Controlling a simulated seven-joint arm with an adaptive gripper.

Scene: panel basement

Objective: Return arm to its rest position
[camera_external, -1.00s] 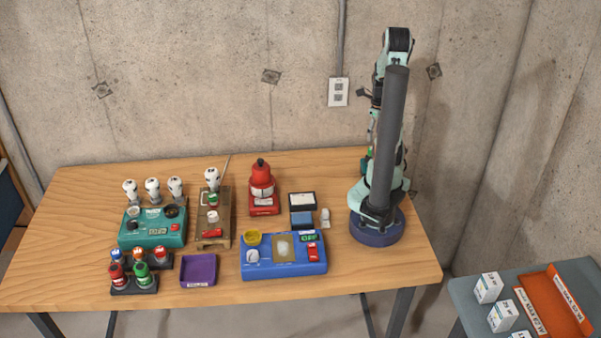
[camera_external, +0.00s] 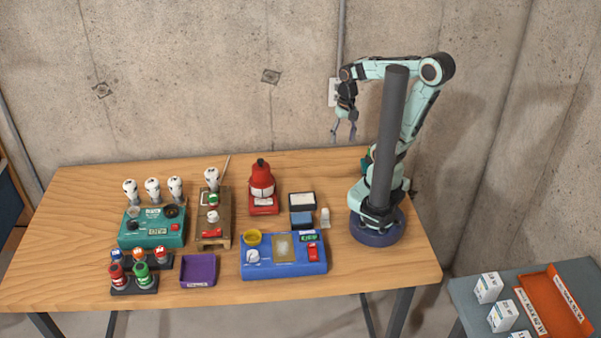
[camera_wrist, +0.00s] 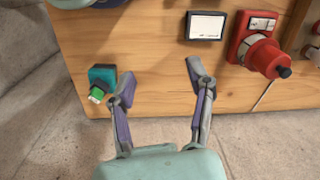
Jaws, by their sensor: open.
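My gripper (camera_external: 344,130) hangs in the air above the back right part of the table, pointing down. In the wrist view my gripper (camera_wrist: 158,88) has its two fingers spread apart with nothing between them. The arm rises from its base at the table's right side, with the elbow bent high and the forearm reaching left. Nothing is held or touched by the fingers.
The wooden table (camera_external: 330,180) carries a red device (camera_external: 262,185), a blue box with controls (camera_external: 284,256), a teal box (camera_external: 152,228) and a purple tray (camera_external: 198,271). A teal-and-green object (camera_wrist: 101,82) lies near the back edge. A concrete wall (camera_external: 220,80) stands behind.

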